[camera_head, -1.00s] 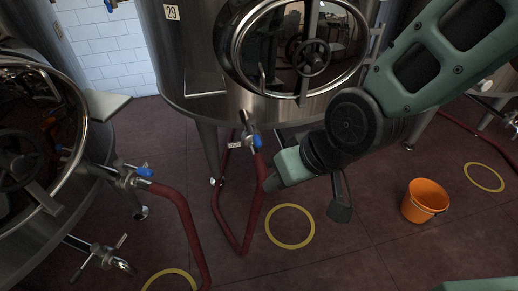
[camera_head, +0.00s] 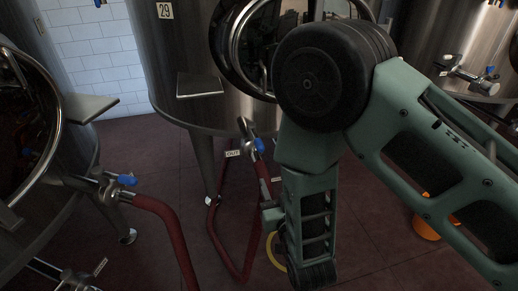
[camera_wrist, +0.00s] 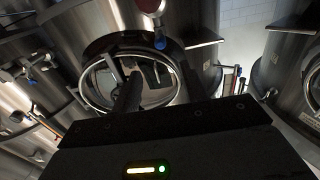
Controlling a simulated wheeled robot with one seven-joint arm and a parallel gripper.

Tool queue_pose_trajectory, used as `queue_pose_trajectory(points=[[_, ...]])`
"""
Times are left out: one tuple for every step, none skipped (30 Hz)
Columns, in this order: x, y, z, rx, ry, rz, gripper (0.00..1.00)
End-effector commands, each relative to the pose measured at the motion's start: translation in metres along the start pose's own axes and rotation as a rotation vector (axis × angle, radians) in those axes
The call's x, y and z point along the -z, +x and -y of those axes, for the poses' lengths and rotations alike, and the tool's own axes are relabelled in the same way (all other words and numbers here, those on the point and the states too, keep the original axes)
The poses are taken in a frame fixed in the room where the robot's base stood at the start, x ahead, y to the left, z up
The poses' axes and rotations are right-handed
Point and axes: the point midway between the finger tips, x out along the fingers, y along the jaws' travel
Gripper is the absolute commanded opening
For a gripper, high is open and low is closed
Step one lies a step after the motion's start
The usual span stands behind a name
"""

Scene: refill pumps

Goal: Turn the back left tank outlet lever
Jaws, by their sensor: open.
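A steel tank marked 29 (camera_head: 165,60) stands at the back, left of the right-hand tank. Its outlet has a valve with a blue lever (camera_head: 259,146), beside a small OUT label (camera_head: 233,153). A red hose hangs below the valve. My arm comes in from the right and passes just right of this lever, without visible contact. The fingers are hidden in the head view.
Another tank at the left has its own blue-handled valve (camera_head: 125,180) with a red hose (camera_head: 170,222). A third tank with a valve (camera_head: 465,76) stands at the right. An orange bucket (camera_head: 424,228) is partly behind my arm. Red floor shows between the tanks.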

Motion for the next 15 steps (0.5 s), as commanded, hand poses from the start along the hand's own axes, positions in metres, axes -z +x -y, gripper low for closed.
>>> queue_pose_trajectory(points=[[0.002, 0.007, 0.0, -0.001, 0.001, -0.004, 0.43], [0.002, 0.011, -0.001, -0.002, 0.001, -0.003, 0.43], [0.002, 0.018, -0.001, -0.002, 0.001, -0.004, 0.43], [0.002, 0.024, -0.001, -0.002, 0.001, -0.003, 0.43], [0.002, 0.03, -0.001, -0.002, 0.002, -0.003, 0.43], [0.002, 0.039, -0.001, -0.003, 0.002, -0.003, 0.43], [0.002, 0.045, -0.001, -0.003, 0.002, -0.004, 0.43], [0.002, 0.051, -0.001, -0.002, 0.002, -0.002, 0.43], [0.002, 0.06, 0.0, -0.001, 0.002, -0.003, 0.43], [0.002, 0.066, 0.0, -0.001, 0.002, -0.002, 0.43], [0.002, 0.072, -0.001, -0.002, 0.002, -0.003, 0.43], [0.002, 0.081, -0.001, -0.002, 0.002, -0.003, 0.43], [0.002, 0.087, -0.001, -0.001, 0.002, -0.002, 0.43], [0.002, 0.094, -0.001, -0.001, 0.003, -0.003, 0.43], [0.002, 0.102, 0.0, -0.002, 0.002, -0.002, 0.43]])
